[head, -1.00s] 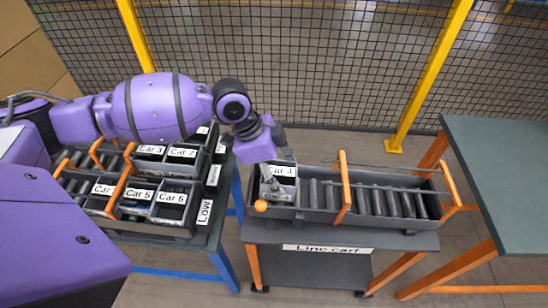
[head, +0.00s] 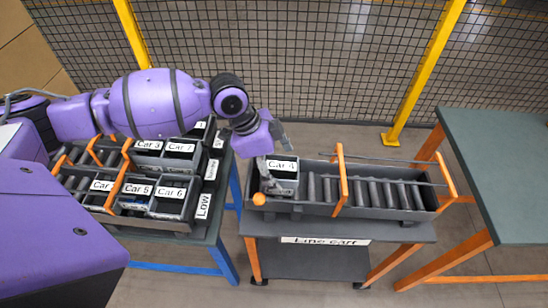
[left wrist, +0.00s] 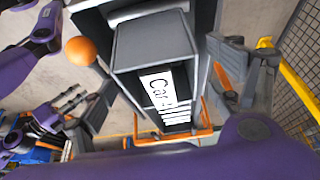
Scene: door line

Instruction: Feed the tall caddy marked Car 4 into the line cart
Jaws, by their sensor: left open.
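The grey caddy marked Car 4 (head: 283,180) stands upright at the left end of the roller lane on the line cart (head: 383,229). In the left wrist view the caddy (left wrist: 152,45) shows its white label, with a finger of my left gripper (left wrist: 160,85) on either side and gaps between. My left gripper (head: 272,166) is open at the caddy's left and back side in the head view. An orange ball knob (head: 259,199) sits at the lane's left front corner. My right gripper is not seen in the head view; a gripper at the left of the wrist view is unclear.
A rack with several labelled caddies (head: 152,190) stands left of the cart. An orange hoop (head: 341,180) crosses the lane, and rollers beyond it are bare. A green-topped table (head: 500,165) stands at right, a mesh fence (head: 300,60) behind.

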